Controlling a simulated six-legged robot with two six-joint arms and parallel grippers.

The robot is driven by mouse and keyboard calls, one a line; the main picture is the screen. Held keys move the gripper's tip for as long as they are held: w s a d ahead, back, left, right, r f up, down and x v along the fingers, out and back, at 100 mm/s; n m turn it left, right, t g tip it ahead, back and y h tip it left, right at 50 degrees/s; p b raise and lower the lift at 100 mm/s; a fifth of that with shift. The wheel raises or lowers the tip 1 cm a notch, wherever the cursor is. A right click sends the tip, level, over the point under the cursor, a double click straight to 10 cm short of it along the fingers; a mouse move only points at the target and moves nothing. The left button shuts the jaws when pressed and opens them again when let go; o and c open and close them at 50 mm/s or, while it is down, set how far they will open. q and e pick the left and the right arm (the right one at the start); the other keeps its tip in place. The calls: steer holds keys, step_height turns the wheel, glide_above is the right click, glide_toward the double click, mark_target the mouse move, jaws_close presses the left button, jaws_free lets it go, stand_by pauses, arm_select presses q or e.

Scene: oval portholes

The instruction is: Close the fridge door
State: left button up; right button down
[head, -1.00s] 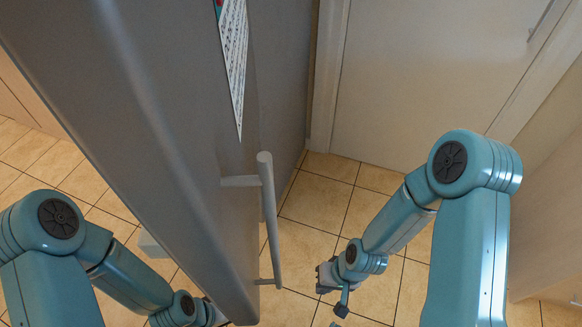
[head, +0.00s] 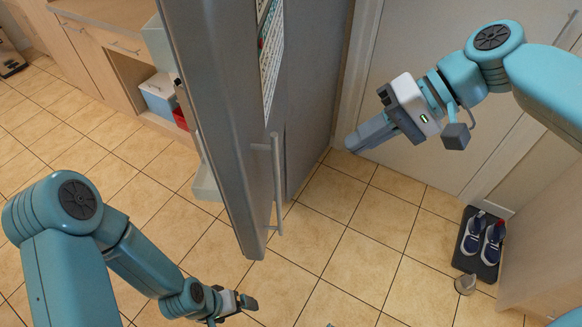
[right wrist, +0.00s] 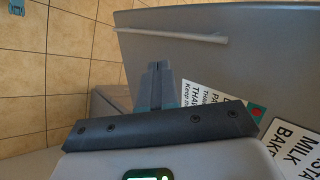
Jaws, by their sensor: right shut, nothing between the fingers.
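The grey fridge door (head: 220,130) stands open, its edge towards me, in the middle of the head view. Its upright bar handle (head: 278,185) is on its right, outer face; pale door shelves show on its left, inner side. My right gripper (head: 362,138) is shut and empty, raised to the right of the door and apart from the handle.
Printed sheets (head: 271,55) hang on the door's outer face. A wooden cabinet (head: 105,50) with an open compartment stands at the back left. Tiled floor is clear in between.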

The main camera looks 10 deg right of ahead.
steer(key=a+r+p+x, duration=0.1)
steer(key=r+x, duration=0.1)
steer(key=x, duration=1.1)
steer(key=shift+w+a, duration=0.25)
steer(key=shift+a, duration=0.15)
steer(key=shift+w+f, duration=0.1)
steer(key=shift+a, duration=0.1)
